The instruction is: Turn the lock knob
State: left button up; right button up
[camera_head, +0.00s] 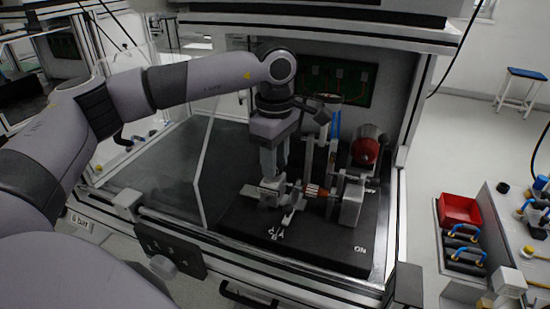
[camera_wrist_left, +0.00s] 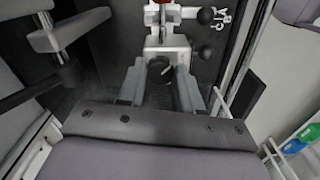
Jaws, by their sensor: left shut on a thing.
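The lock knob (camera_wrist_left: 160,70) is a dark round piece with a pale line across it, at the middle of the left wrist view. My left gripper (camera_wrist_left: 160,88) has a finger on each side of it and is shut on it. In the head view my left gripper (camera_head: 272,188) points down at the left end of the metal test fixture (camera_head: 350,200), inside the cabinet. There the fingers hide most of the knob. An orange-red and silver cylindrical part (camera_head: 316,191) sits in the fixture, just right of the gripper. My right gripper does not show.
A red-ended motor (camera_head: 366,150) and a blue upright part (camera_head: 335,124) stand behind the fixture. A clear panel (camera_head: 203,150) stands left of the gripper. A red bin (camera_head: 460,210) is outside, at right.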

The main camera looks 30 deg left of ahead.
pick_arm(q)
jog(key=shift+m, duration=0.3)
jog(key=m, duration=0.3)
jog(key=shift+m, duration=0.4)
jog(key=m, duration=0.4)
jog(key=shift+m+b, duration=0.3)
jog(key=m, duration=0.4)
jog(key=shift+m, duration=2.1)
jog(key=o, duration=1)
jog(key=shift+o, duration=0.2)
